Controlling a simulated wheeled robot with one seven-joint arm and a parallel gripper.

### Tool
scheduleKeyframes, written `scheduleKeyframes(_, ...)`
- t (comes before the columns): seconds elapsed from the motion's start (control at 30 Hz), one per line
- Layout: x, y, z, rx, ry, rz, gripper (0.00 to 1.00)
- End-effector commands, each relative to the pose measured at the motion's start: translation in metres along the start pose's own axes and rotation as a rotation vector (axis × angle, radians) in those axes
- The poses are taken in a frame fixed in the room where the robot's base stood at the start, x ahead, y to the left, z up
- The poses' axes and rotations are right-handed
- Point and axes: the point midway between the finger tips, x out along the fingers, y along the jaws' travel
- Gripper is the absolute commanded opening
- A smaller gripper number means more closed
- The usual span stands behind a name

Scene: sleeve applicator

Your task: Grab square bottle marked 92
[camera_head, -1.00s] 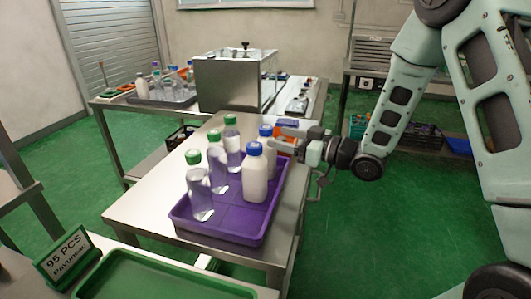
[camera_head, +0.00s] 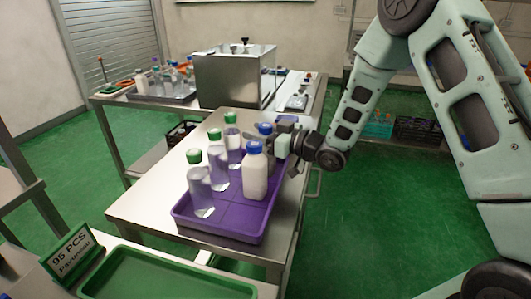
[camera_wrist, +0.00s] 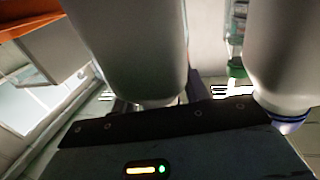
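Two white bottles with blue caps stand upright on a purple tray (camera_head: 225,228). The front white bottle (camera_head: 255,177) is in plain view; the back white bottle (camera_head: 263,143) is partly hidden behind it. No 92 mark is legible on either. My gripper (camera_head: 279,141) is at the back white bottle from the right, near its upper part. In the wrist view, one white bottle (camera_wrist: 135,45) is close up between my dark fingers (camera_wrist: 160,100), which stand apart. Another white bottle (camera_wrist: 285,50) with a blue cap is at the right. Contact cannot be made out.
Clear bottles with green caps (camera_head: 201,185) stand along the tray's left side. The metal table (camera_head: 150,205) is bare left of the tray. Behind are a steel box (camera_head: 228,80) and a tray of bottles (camera_head: 165,95). A green tray (camera_head: 160,280) with a sign (camera_head: 68,254) is in front.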

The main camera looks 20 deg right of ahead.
Motion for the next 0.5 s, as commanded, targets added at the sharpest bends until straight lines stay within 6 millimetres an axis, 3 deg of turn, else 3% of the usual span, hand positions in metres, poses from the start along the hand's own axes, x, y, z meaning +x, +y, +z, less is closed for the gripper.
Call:
scheduleKeyframes(0.03, -0.0002, 0.0001, -0.0001, 0.000, 0.000, 0.000, 0.30)
scheduleKeyframes(0.13, -0.0003, 0.0000, 0.0001, 0.000, 0.000, 0.000, 0.02)
scheduleKeyframes(0.17, -0.0003, 0.0000, 0.0001, 0.000, -0.001, 0.000, 0.00)
scheduleKeyframes(0.5, -0.0005, 0.0000, -0.0009, 0.000, -0.002, 0.000, 0.00)
